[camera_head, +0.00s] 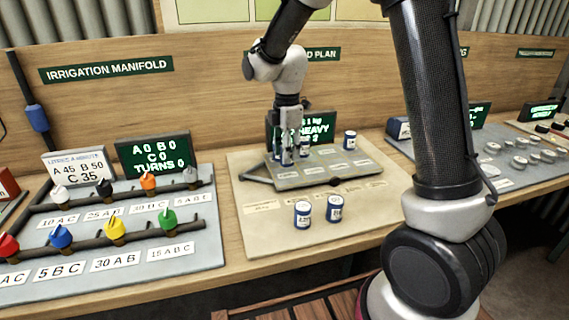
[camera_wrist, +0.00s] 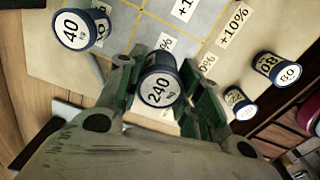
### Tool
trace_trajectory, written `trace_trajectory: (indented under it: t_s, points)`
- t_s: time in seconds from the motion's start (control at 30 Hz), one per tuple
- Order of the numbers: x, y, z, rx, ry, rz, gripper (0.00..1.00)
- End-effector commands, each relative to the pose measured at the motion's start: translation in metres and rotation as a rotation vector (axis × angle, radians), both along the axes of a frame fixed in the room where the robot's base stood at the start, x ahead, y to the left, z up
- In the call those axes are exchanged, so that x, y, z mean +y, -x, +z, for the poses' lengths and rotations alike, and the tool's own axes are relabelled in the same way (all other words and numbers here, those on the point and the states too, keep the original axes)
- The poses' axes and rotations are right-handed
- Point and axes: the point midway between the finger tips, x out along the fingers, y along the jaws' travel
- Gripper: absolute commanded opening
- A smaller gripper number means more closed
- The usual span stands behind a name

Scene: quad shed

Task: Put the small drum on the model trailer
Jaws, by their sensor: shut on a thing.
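The trailer is a grey flat deck with a pointed left end and white percent labels. A drum marked 40 (camera_wrist: 78,28) stands at the deck's back right, and shows in the head view (camera_head: 349,140). Two more drums (camera_head: 302,213) (camera_head: 335,208) stand upright on the mat in front; in the wrist view they look smaller.
A lit screen (camera_head: 318,127) showing "HEAVY" stands behind the trailer, partly hidden by my arm. An irrigation manifold board (camera_head: 120,240) with coloured valves lies to the left. Another board (camera_head: 500,165) lies to the right.

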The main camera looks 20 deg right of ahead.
Motion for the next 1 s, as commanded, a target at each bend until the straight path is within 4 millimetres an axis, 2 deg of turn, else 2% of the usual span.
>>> trace_trajectory:
  t_s: [0.3, 0.63, 0.67, 0.77, 1.0]
  points:
    - [0.0, 0.001, -0.038, 0.002, 0.0, 0.001, 0.1]
    - [0.0, 0.0, -0.041, 0.001, 0.0, 0.001, 0.1]
    - [0.0, 0.0, -0.041, 0.001, 0.0, 0.001, 0.39]
    - [0.0, 0.0, -0.041, 0.001, 0.0, 0.001, 0.57]
    - [0.0, 0.0, -0.041, 0.0, 0.0, 0.001, 0.57]
